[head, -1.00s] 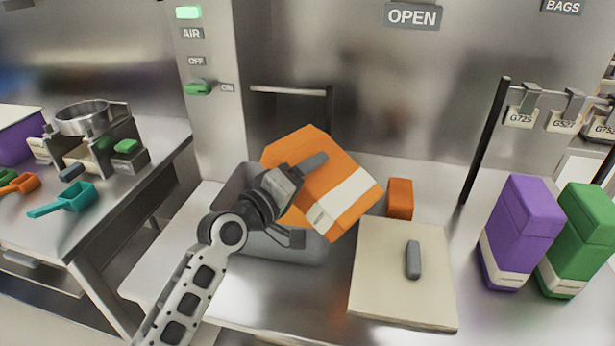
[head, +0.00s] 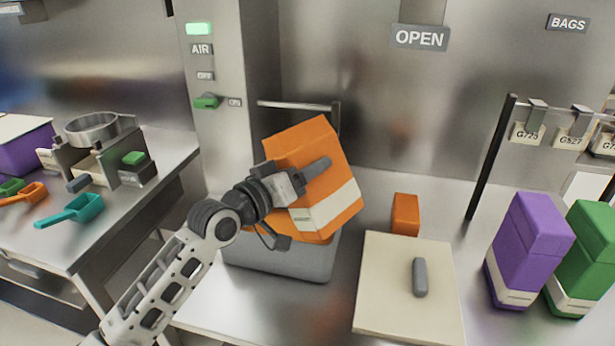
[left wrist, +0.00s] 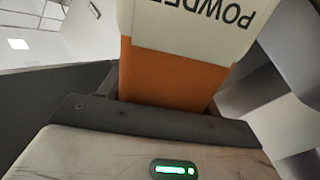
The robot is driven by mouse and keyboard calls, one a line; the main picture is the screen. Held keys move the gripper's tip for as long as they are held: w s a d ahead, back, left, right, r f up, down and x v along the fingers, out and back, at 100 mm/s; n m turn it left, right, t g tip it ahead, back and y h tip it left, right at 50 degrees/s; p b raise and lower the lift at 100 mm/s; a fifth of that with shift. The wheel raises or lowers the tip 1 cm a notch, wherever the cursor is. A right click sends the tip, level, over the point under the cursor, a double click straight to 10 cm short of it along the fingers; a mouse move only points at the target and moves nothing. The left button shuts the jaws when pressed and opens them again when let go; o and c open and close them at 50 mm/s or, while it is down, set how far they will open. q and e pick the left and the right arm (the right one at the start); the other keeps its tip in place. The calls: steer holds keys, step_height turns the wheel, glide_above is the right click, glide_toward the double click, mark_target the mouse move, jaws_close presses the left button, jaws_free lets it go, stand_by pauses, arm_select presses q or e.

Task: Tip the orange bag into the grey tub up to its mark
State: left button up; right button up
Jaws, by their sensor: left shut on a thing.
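The orange bag (head: 312,180) with a white label band is held tilted above the grey tub (head: 282,261) in the head view. My left gripper (head: 308,176) is shut on the bag, one finger lying across its near face. In the left wrist view the bag (left wrist: 172,80) fills the middle, its label lettering upside down. The bag and my arm hide the tub's inside, so its mark and contents cannot be seen. My right gripper is not in view.
A cream board (head: 390,291) with a grey handle lies right of the tub, a small orange block (head: 405,214) behind it. Purple (head: 524,250) and green (head: 583,255) bags stand at the right. A side table at left holds scoops and a sieve (head: 92,128).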

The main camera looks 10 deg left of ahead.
arm_select(q)
steer(key=shift+r, duration=0.15)
steer(key=shift+w+a+m+b, duration=0.1)
steer(key=shift+a+m+b, duration=0.05)
steer(key=shift+m+b, duration=0.2)
steer(key=m+b, duration=0.1)
steer(key=w+a+m+b, duration=0.1)
steer(key=m, duration=0.1)
steer(key=a+m+b, duration=0.1)
steer(key=shift+w+a+f, duration=0.2)
steer(key=shift+f, duration=0.05)
steer(key=shift+w+a+r+m+b, duration=0.2)
steer(key=shift+a+m+b, duration=0.1)
steer(key=shift+m, duration=0.45)
steer(key=shift+r+p, duration=0.15)
steer(key=shift+p, duration=0.25)
